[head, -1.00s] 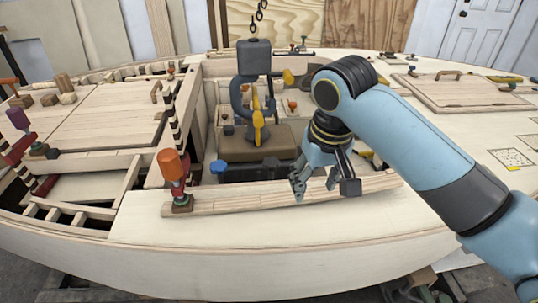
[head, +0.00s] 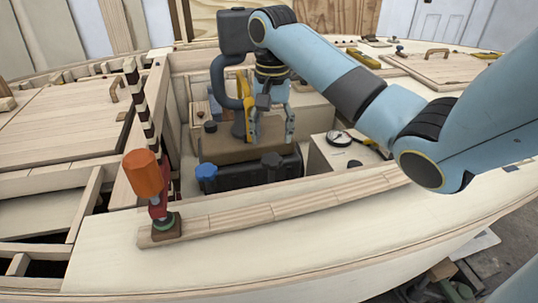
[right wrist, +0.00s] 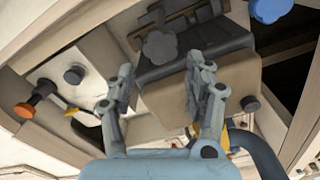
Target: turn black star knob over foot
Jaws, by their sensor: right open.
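A black star knob (head: 271,160) sits at the right end of a dark block (head: 240,178) in the open well. In the right wrist view the star knob (right wrist: 160,47) shows its lobed top, just beyond and between my fingertips. My right gripper (head: 272,132) reaches down over the well with fingers apart and empty, close to the knob. In the right wrist view the gripper (right wrist: 160,68) stands open, and I see no finger touching the knob. My left gripper is not in view.
A blue star knob (head: 207,171) is at the block's other end. Behind stand a brown block (head: 228,147) and a grey curved machine (head: 220,85). A round gauge (head: 338,138) lies to the right.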

